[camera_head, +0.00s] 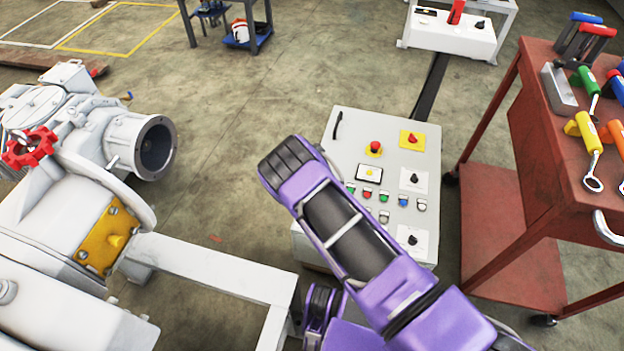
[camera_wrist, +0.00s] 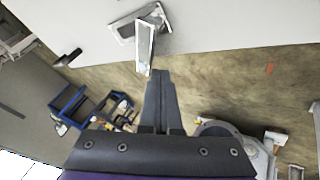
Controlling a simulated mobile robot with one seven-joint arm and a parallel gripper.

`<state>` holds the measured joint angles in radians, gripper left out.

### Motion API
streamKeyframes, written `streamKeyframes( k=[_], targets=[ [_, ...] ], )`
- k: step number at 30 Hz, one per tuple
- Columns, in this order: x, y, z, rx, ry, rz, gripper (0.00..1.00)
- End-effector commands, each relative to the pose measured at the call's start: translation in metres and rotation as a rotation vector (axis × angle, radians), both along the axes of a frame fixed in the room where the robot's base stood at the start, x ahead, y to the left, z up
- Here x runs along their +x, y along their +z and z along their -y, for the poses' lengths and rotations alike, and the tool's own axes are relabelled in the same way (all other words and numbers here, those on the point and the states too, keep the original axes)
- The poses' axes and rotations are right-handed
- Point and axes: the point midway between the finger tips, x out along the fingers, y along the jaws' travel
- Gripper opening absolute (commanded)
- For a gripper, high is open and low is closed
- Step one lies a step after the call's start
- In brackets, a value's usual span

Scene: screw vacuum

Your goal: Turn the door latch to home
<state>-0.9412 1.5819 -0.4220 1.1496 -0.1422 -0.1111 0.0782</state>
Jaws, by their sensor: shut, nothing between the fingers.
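In the wrist view a silver door latch (camera_wrist: 145,42) is at the top centre, on a pale panel (camera_wrist: 230,22). It has a flat tilted mounting plate and a lever pointing down in the picture, slightly slanted. My gripper (camera_wrist: 158,74) is shut and empty, its dark fingers together. The fingertips are at the lower end of the lever; I cannot tell whether they touch it. In the head view my purple arm covers part of a light grey control box (camera_head: 345,150), and neither the latch nor my fingertips can be made out.
A red tool cart (camera_head: 535,150) stands close to the right of the control box. A white pump machine (camera_head: 60,210) with a red handwheel (camera_head: 30,147) and a white frame (camera_head: 215,268) is on the left. Open floor (camera_head: 245,130) lies between machine and box.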

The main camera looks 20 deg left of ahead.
Motion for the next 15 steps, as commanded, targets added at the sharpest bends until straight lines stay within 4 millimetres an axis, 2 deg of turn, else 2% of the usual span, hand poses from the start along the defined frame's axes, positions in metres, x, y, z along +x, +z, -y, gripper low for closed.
streamKeyframes(
  k=[5, 9, 15],
  targets=[
    [0.003, -0.002, -0.003, -0.004, -0.273, 0.005, 0.0],
    [0.01, -0.001, 0.0, -0.003, -0.395, 0.002, 0.0],
    [0.017, 0.0, 0.004, 0.0, -0.411, 0.0, 0.0]
  ],
)
